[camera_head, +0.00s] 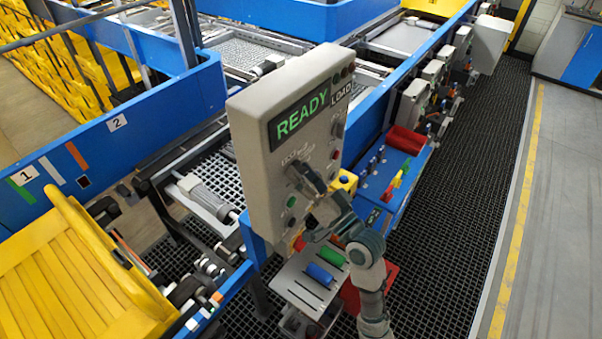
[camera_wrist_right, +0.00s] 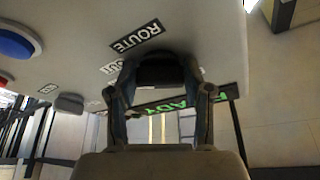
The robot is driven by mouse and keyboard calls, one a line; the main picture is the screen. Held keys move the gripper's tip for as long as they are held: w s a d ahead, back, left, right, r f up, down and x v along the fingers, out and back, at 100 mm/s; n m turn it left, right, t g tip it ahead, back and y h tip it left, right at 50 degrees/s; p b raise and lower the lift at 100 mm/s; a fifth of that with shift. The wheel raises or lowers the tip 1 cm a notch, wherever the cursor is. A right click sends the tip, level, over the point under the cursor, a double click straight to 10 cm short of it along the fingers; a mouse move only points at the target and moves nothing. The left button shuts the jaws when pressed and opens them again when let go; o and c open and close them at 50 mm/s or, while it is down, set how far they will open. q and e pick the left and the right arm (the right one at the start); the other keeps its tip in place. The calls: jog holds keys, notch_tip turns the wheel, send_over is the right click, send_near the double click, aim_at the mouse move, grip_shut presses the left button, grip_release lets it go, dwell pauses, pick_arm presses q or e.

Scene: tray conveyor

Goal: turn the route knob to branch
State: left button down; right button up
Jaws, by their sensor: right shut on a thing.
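The grey control box (camera_head: 262,195) stands in the middle of the head view, with a display (camera_head: 300,118) reading READY in green. The dark route knob (camera_wrist_right: 160,72) is between the fingers in the right wrist view, beside the label ROUTE (camera_wrist_right: 137,36). My right gripper (camera_head: 306,178) reaches the panel from the lower right and is shut on the knob; it also shows in the wrist view (camera_wrist_right: 161,88). The fingers partly hide the knob and its position marks, so I cannot tell where it points. My left gripper is not in view.
A green button (camera_head: 292,201) sits below the knob. A grey plate (camera_head: 290,282) with a blue cylinder (camera_head: 319,273) and a green one (camera_head: 331,256) is under the box. A yellow tote (camera_head: 75,275) is at lower left. Dark grating (camera_head: 440,240) lies open at right.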

jog(key=n+y+b, duration=0.1)
jog(key=n+b, duration=0.1)
jog(key=n+g+y+b, duration=0.1)
jog(key=n+b, duration=0.1)
jog(key=n, duration=0.1)
jog(key=shift+d, duration=0.2)
jog(key=n+g+y+b, duration=0.1)
jog(key=n, duration=0.1)
jog(key=n+g+b, duration=0.1)
jog(key=n, duration=0.1)
jog(key=shift+w+y+b, duration=0.1)
jog(key=shift+y+b, duration=0.25)
jog(key=shift+y, duration=0.05)
jog(key=shift+r+n+g+y+b, duration=0.25)
jog(key=shift+n+g+b, duration=0.35)
jog(key=shift+n, duration=0.7)
jog(key=o, duration=1.2)
jog(key=shift+d, duration=0.1)
jog(key=shift+c, duration=0.2)
jog(key=shift+d+f, duration=0.1)
jog(key=shift+d, duration=0.05)
